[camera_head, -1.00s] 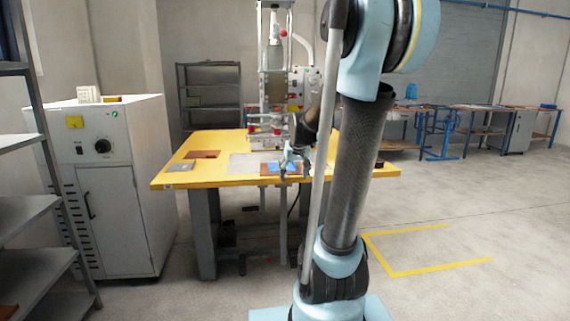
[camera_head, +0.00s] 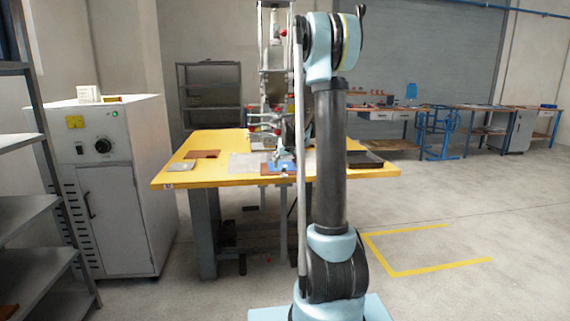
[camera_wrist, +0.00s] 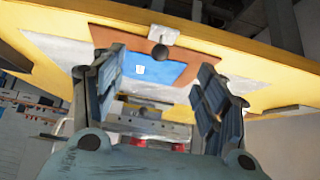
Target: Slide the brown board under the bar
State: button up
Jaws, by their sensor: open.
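A brown board (camera_head: 268,172) lies near the front edge of the yellow table, with a blue piece (camera_head: 284,166) on top. In the wrist view the brown board (camera_wrist: 112,28) and the blue piece (camera_wrist: 150,68) lie beyond and between my fingers. My gripper (camera_wrist: 158,75) is open, with nothing visible between its fingers. In the head view my gripper (camera_head: 284,154) is small, above or close to the blue piece; contact cannot be told. A metal bar (camera_wrist: 150,128) of the press crosses behind the board, partly hidden by my gripper.
A second brown board (camera_head: 203,154) and a grey block (camera_head: 181,167) lie on the table's left side (camera_head: 170,180). A dark tray (camera_head: 362,160) sits at right. The press (camera_head: 268,100) stands at the back. A cabinet (camera_head: 110,190) is left of the table.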

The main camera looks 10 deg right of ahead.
aim_at(284, 170)
jog(key=shift+x, duration=4.55)
jog(key=c, duration=1.2)
jog(key=shift+w, duration=0.15)
jog(key=shift+w, duration=1.3)
